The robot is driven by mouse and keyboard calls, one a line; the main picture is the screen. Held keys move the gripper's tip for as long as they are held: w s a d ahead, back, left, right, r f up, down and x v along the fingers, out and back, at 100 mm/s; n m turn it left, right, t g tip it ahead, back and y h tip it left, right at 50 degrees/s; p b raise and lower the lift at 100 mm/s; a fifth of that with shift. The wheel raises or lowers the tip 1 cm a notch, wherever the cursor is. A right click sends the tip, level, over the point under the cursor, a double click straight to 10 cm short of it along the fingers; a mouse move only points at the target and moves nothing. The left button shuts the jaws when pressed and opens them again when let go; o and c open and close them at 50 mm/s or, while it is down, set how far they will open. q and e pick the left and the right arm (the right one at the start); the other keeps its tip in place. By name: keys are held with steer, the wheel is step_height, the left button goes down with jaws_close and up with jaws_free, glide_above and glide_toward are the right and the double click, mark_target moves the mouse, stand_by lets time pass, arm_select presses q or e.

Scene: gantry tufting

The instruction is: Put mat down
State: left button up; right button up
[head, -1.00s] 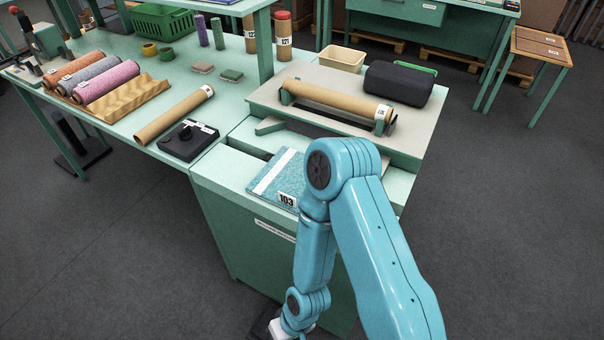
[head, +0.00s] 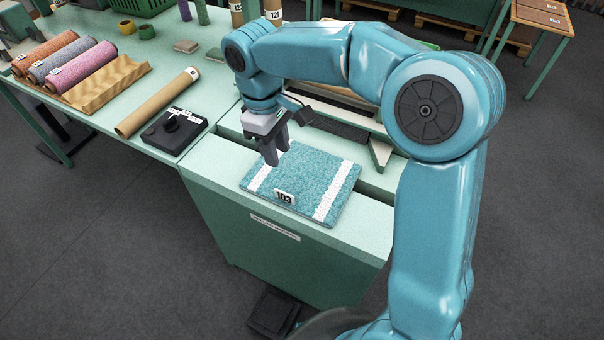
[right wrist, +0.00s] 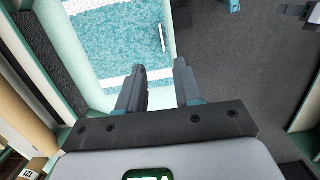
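A flat, square blue-green mat (head: 317,175) with two white stripes and a tag reading 103 lies on the pale green top of a cabinet (head: 340,243). The mat also shows beyond the fingers in the right wrist view (right wrist: 110,40). My right gripper (head: 276,156) points down at the mat's far left part, near one white stripe. In the right wrist view its two fingers (right wrist: 159,76) stand apart with nothing between them. I cannot tell whether the fingertips touch the mat. My left gripper is not in view.
A black box with a knob (head: 172,130) and a cardboard tube (head: 157,104) lie on the bench to the left. Rolled rugs (head: 82,72) lie farther left. A black pedal (head: 273,313) sits on the floor before the cabinet. The cabinet top's front left is clear.

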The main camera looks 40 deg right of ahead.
glide_above(284, 193)
step_height(284, 193, down, 9)
steer(key=shift+w+r, duration=0.1)
steer(key=shift+w, duration=0.05)
steer(key=shift+w+f, duration=0.15)
steer(key=shift+f, duration=0.55)
steer(key=f, duration=0.2)
steer(key=f+p, duration=0.1)
steer(key=shift+s+f, duration=0.25)
steer(key=shift+f, duration=0.6)
jaws_close()
